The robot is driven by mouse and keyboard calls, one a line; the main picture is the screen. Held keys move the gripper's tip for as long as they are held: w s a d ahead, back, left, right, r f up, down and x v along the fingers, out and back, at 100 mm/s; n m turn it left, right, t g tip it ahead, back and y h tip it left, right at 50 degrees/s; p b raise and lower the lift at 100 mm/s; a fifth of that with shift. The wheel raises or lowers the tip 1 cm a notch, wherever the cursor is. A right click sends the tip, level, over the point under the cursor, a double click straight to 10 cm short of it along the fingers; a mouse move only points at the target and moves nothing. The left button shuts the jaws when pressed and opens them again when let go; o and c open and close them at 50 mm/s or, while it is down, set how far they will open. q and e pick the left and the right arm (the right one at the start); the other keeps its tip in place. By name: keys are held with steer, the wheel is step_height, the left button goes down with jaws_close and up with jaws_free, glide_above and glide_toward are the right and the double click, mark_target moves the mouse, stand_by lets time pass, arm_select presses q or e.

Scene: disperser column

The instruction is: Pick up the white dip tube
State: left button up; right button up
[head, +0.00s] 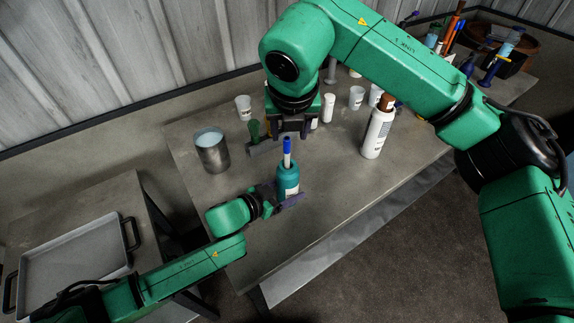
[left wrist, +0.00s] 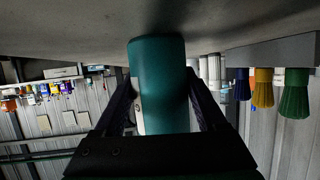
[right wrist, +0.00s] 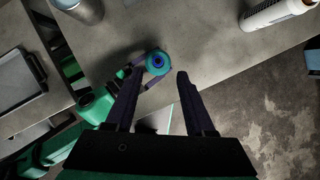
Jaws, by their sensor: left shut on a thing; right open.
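A teal bottle (head: 288,182) stands upright near the table's front left. A slim upright piece, white below (head: 287,160) and blue at its top (head: 287,145), rises from its mouth; I cannot tell whether the white part is the dip tube. In the right wrist view the blue top (right wrist: 157,63) shows from above with a dark centre. My left gripper (head: 283,197) is shut around the bottle, which also fills the middle of the left wrist view (left wrist: 160,85). My right gripper (head: 291,133) is open and empty, above and beyond the blue top.
The table (head: 330,190) is clear right of the bottle. A metal can (head: 212,153) stands left, a white bottle (head: 376,135) right, white cups (head: 243,107) behind. A grey tray (head: 75,260) lies on the left side table. Brushes (left wrist: 295,95) show in the left wrist view.

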mark_target(287, 141)
steer(key=x, duration=0.7)
steer(key=shift+w+a+f, duration=0.1)
steer(key=shift+a+f, duration=0.1)
steer(key=shift+f, duration=0.05)
jaws_close()
steer(key=shift+r, duration=0.1)
stand_by(0.8)
